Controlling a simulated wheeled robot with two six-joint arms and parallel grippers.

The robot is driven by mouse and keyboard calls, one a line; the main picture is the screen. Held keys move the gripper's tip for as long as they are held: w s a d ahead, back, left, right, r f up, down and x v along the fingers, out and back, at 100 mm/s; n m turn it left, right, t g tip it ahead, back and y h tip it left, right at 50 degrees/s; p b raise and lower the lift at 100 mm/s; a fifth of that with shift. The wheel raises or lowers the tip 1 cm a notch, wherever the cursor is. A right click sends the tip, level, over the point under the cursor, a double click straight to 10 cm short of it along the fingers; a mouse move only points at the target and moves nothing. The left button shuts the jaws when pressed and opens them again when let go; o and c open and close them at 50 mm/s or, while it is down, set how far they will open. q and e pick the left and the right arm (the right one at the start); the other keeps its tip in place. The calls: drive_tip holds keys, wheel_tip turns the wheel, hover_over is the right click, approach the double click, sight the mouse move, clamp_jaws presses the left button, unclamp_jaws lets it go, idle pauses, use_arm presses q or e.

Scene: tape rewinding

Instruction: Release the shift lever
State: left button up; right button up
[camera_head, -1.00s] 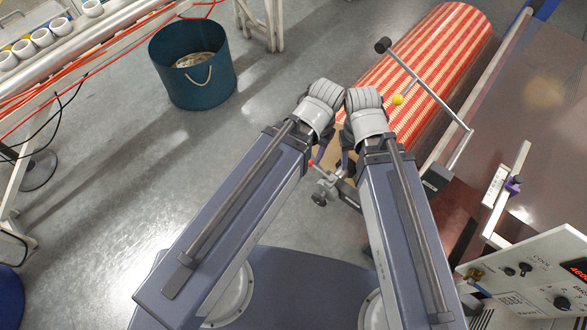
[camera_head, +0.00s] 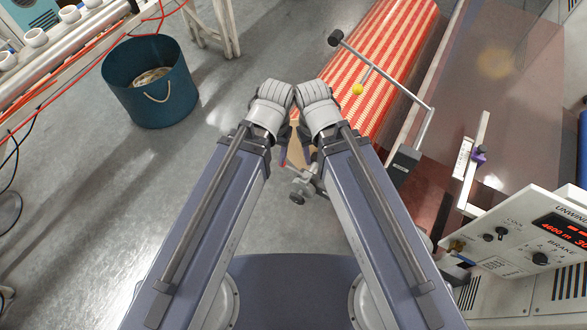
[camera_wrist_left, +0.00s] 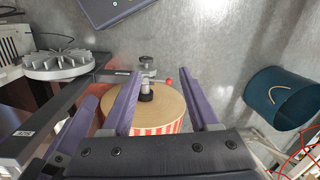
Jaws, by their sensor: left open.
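In the head view a bent metal bar with a black end (camera_head: 335,38) and a yellow ball (camera_head: 358,89) crosses above the red-and-cream striped roll (camera_head: 385,50). I cannot tell which of these is the shift lever. My left gripper (camera_wrist_left: 163,80) is open and empty; its fingers straddle the roll-end hardware in the picture, with no contact visible. In the head view my left gripper (camera_head: 284,145) and right gripper (camera_head: 306,145) are mostly hidden under the wrists.
A control panel (camera_head: 520,245) with knobs and a red display stands at the right, beside a brown machine surface (camera_head: 490,70). A teal bucket (camera_head: 150,85) stands on the floor at the left. Grey floor (camera_head: 110,220) between them is clear.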

use_arm(q)
drive_tip(key=shift+m+t+h, duration=0.3)
drive_tip(key=shift+m+h, duration=0.2)
drive_tip(key=shift+m, duration=0.1)
drive_tip(key=w+f+b, duration=0.2)
drive_tip(key=f+b, duration=0.1)
drive_tip(key=w+d+f+b, duration=0.1)
drive_tip(key=w+f+b, duration=0.1)
drive_tip(key=f+b, duration=0.2)
drive_tip(key=w+f+b, duration=0.3)
drive_tip(key=f, duration=0.1)
drive_tip(key=shift+d+b, duration=0.35)
drive_tip(key=c, duration=0.9)
drive_tip(key=w+f+m+b, duration=0.1)
drive_tip(key=w+f+b, duration=0.4)
drive_tip(key=f+b, duration=0.2)
drive_tip(key=w+d+f+m+t+h+b, duration=0.1)
drive_tip(key=w+f+b, duration=0.5)
drive_tip(key=f+b, duration=0.1)
drive_tip(key=w+f+m+t+h+b, duration=0.1)
drive_tip(key=w+f+b, duration=0.5)
drive_tip(key=f+b, duration=0.2)
drive_tip(key=shift+d+b, duration=0.15)
drive_tip(key=shift+b, duration=0.35)
clamp_jaws()
drive_tip(key=shift+w+f+h, duration=0.25)
drive_tip(key=shift+w+h, duration=0.05)
